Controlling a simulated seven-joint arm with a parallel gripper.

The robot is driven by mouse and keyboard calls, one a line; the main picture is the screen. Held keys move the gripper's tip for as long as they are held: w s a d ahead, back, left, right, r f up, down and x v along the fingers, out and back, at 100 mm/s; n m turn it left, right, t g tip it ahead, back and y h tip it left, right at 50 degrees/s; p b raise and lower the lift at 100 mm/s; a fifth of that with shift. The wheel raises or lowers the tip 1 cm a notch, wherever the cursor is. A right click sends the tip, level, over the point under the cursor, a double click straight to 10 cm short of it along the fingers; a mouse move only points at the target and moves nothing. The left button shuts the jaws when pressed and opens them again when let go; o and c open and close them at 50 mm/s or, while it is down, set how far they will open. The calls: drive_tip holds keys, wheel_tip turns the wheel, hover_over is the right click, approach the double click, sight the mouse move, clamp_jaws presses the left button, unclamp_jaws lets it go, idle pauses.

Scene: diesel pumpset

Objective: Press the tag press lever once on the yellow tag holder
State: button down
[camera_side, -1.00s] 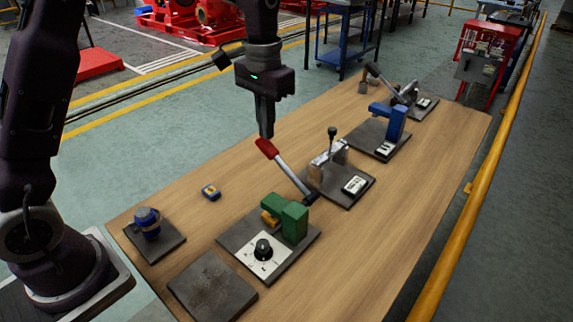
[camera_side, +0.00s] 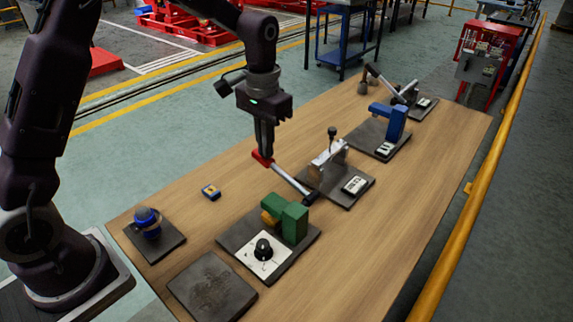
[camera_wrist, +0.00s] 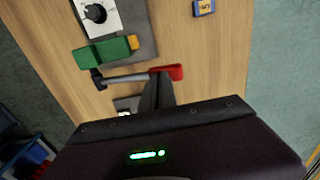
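The lever (camera_side: 290,181) is a grey bar with a red handle (camera_side: 261,159). It slopes gently down from the handle to a black pivot beside the green press body (camera_side: 288,216); the wrist view shows the red handle (camera_wrist: 172,72) too. A yellow part (camera_side: 269,215) sits at the green body's side, and also shows in the wrist view (camera_wrist: 133,42). My gripper (camera_side: 266,153) points down, fingers close together, with its tips at the top of the red handle. The exact contact is hidden. No separate yellow tag holder is clearly identifiable.
A small blue-and-yellow tag (camera_side: 211,192) lies on the table (camera_side: 190,205). A black dial on a white plate (camera_side: 262,256) stands before the green body. A toggle clamp (camera_side: 328,160) and blue press (camera_side: 390,122) stand beyond. Bare wood lies left of the lever.

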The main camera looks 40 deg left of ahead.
drive_tip(key=shift+a+f, duration=0.15)
drive_tip(key=shift+f, duration=0.5)
drive_tip(key=shift+a+f, duration=0.15)
drive_tip(key=shift+f, duration=0.45)
wheel_tip(320, 180, up, 13)
drive_tip(key=d, duration=0.1)
drive_tip(key=shift+d, duration=0.25)
drive_tip(key=s+r+t, duration=0.3)
drive_tip(key=s+r, duration=0.4)
drive_tip(key=s, duration=0.6)
drive_tip(key=s+f+t, duration=0.2)
drive_tip(key=s+f, duration=0.2)
drive_tip(key=s, duration=1)
drive_tip(key=shift+f+t, duration=0.2)
drive_tip(key=shift+t, duration=0.1)
